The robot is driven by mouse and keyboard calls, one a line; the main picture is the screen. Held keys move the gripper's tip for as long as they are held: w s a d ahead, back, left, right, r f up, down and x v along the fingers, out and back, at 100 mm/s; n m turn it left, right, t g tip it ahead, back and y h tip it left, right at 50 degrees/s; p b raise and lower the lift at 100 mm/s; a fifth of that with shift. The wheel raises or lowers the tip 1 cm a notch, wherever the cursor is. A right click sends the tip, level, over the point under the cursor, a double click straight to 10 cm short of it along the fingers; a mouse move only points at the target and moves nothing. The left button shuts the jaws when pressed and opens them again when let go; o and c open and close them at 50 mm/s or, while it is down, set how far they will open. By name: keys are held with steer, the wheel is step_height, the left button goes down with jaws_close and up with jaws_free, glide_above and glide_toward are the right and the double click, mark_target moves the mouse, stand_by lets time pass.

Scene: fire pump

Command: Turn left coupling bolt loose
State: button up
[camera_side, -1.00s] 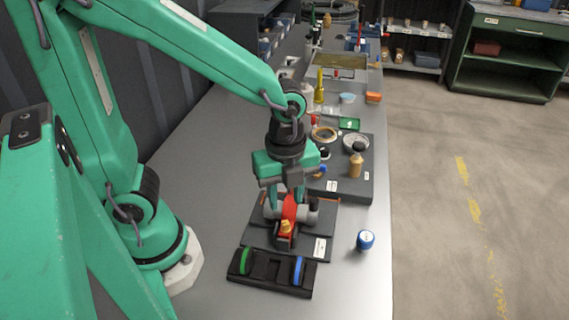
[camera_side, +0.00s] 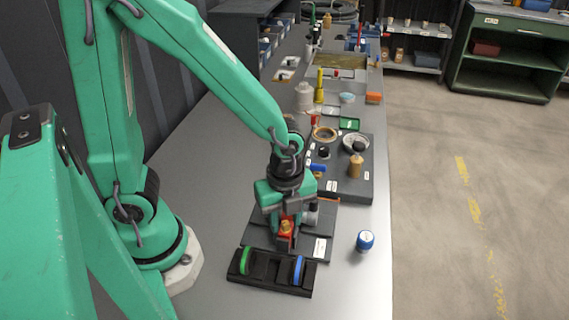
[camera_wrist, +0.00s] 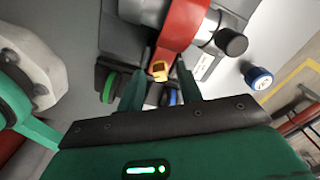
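The pump has a red body (camera_side: 284,226), which also shows at the top of the wrist view (camera_wrist: 182,22). A grey cylinder with a black end (camera_wrist: 231,41) sticks out on its right. A brass hex fitting (camera_wrist: 159,71) sits on the near end of the red body and also shows in the side view (camera_side: 286,227). My gripper (camera_wrist: 166,68) is over the pump, pointing down, with its two fingers apart on either side of the brass fitting. I see gaps at the fitting. My gripper (camera_side: 287,212) hides much of the pump's left side; I cannot make out a left coupling bolt.
A black holder (camera_side: 271,270) with a green ring (camera_side: 245,260) and a blue ring (camera_side: 298,268) stands in front. A blue-and-white cap (camera_side: 365,241) stands at the right. The bench at left is clear.

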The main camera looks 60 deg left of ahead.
jaws_close()
